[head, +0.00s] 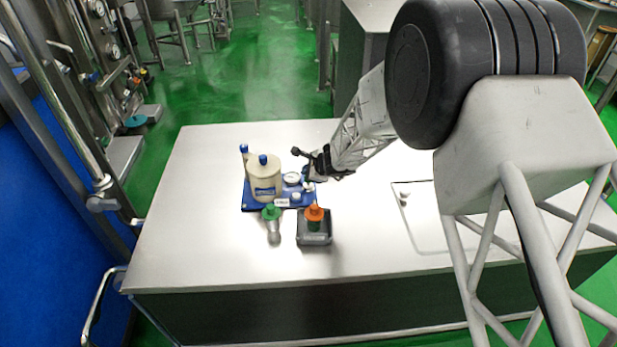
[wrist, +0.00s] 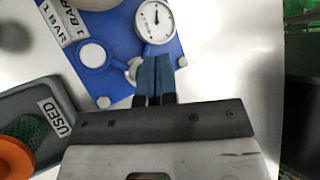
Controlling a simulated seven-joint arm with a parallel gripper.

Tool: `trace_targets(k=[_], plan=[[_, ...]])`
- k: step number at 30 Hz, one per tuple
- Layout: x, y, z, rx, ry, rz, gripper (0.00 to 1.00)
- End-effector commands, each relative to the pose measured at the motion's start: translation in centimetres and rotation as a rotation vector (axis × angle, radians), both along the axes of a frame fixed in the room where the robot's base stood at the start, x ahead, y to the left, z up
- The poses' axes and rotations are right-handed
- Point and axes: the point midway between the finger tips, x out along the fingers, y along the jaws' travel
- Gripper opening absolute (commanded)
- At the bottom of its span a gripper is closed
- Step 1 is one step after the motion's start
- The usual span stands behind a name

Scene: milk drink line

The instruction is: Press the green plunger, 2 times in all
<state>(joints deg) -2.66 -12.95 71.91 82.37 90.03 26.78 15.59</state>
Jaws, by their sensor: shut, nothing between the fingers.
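The green plunger, as far as I can tell, is the green knob (head: 271,212) on a small silver body (head: 273,231) at the table's front middle. It stands in front of the blue base (head: 249,196) and is not clearly seen in the wrist view. My gripper (head: 309,184) is above the right end of the blue base, behind and to the right of the green knob and apart from it. In the wrist view its fingers (wrist: 153,65) are together and empty, beside a small pale fitting and the pressure gauge (wrist: 154,21). Contact there cannot be told.
A beige vessel (head: 263,180) with blue knobs stands on the blue base. A white-topped button (wrist: 92,54) is near the gauge. A grey tray marked USED (wrist: 32,98) holds an orange-topped part (wrist: 14,157), right of the green knob. The table's left side is clear.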

Motion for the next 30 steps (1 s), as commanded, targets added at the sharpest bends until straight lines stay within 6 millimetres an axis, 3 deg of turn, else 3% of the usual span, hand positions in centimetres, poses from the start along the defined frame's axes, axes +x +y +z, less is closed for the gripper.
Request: trace_targets(k=[30], plan=[[0.02, 0.0, -0.86, 0.001, 0.0, -0.001, 0.0]])
